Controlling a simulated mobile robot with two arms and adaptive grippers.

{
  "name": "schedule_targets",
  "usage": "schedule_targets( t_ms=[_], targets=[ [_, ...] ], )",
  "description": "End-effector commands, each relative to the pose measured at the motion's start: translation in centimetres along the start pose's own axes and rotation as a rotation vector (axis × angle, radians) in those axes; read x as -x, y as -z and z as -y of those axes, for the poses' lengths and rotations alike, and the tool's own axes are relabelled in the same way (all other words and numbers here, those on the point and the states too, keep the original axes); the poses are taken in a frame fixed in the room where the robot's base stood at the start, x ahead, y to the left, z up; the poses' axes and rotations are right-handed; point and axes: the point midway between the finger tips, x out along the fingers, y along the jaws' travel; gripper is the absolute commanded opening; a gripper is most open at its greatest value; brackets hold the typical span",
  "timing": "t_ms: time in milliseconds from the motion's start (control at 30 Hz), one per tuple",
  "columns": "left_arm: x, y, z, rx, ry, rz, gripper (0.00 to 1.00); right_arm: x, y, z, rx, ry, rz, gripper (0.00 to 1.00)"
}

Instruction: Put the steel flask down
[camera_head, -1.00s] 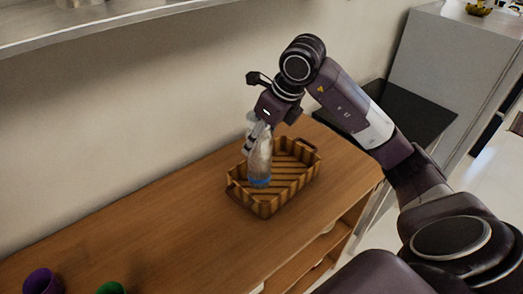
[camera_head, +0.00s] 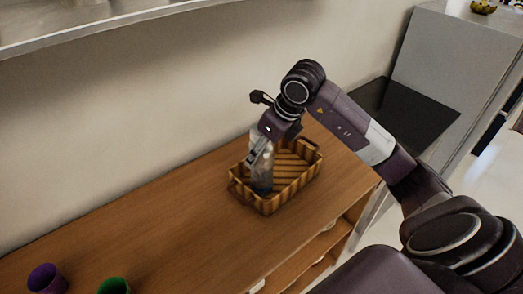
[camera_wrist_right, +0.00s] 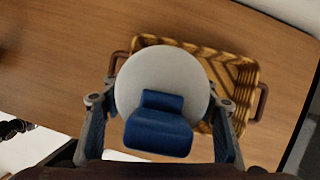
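The steel flask (camera_head: 263,172) is a grey bottle with a dark blue lower end in the head view. It is over the inside of the brown ribbed basket (camera_head: 291,194), towards its left side. In the right wrist view the flask (camera_wrist_right: 162,72) shows as a round grey end with a blue part, between the two fingers of my right gripper (camera_wrist_right: 162,98). The fingers press against its sides. In the head view my right gripper (camera_head: 258,148) holds its upper part. I cannot tell whether the flask touches the basket floor. My left gripper is out of view.
The basket stands on a wooden counter (camera_head: 165,232) against a wall. A purple cup (camera_head: 46,279) and a green cup (camera_head: 113,286) stand at the lower left. A shelf edge (camera_head: 110,27) runs above.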

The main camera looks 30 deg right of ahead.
Motion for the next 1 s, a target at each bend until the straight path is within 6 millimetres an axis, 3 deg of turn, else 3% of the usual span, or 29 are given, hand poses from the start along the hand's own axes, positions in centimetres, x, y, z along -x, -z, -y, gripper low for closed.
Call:
schedule_targets(
  t_ms=[467, 1000],
  targets=[
    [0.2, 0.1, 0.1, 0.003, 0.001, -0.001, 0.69, 0.8, -0.2, 0.1, 0.0, 0.002, 0.002, 0.65],
    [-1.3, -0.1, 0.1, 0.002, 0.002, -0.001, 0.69, 11.1, -0.2, 0.1, -0.001, 0.003, 0.003, 0.65]
  ],
)
